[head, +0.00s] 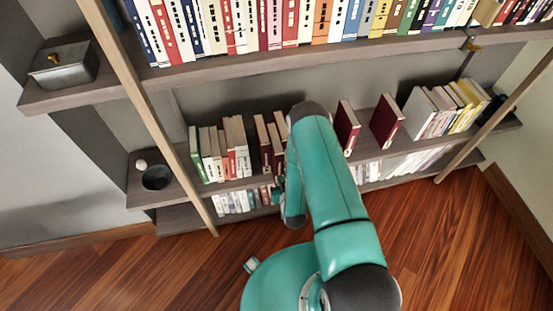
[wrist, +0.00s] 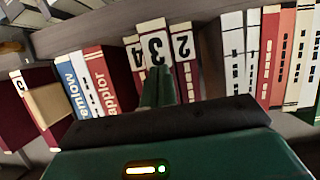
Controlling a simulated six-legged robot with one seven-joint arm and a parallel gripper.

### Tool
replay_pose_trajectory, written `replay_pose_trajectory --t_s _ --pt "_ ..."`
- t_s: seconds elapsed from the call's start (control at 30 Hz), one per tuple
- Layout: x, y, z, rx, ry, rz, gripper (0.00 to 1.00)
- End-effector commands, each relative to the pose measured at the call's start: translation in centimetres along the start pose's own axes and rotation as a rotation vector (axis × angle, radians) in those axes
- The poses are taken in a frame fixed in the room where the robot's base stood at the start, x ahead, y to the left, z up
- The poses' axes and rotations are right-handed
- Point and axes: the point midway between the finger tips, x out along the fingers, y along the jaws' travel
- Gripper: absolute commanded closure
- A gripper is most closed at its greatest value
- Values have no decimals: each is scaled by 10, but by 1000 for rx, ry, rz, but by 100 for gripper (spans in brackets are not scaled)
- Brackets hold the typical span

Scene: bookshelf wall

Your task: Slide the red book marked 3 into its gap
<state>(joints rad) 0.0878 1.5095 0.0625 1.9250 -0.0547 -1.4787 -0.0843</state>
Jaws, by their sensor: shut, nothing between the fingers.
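The book marked 3 (wrist: 157,47) stands upright in the wrist view, between the book marked 4 (wrist: 135,54) on its left and the red book marked 2 (wrist: 184,50) on its right. Its label looks larger than theirs, so it seems to stick out a little. My gripper (wrist: 158,88) is shut and empty, with its fingertips in front of the lower spine of book 3. I cannot tell whether they touch it.
In the wrist view, other books stand left, including a blue one (wrist: 72,88), and right, including a red one (wrist: 268,58). A wooden upright (head: 148,115) stands left of the arm.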

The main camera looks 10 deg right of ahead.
Motion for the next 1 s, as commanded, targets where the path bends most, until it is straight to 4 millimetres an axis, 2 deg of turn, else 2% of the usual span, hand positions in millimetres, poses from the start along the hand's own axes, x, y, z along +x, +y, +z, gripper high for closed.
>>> replay_pose_trajectory --t_s 0.43,1.0 --pt "22 0 -10 0 3 0 100" --pt "27 0 -11 0 2 0 100"
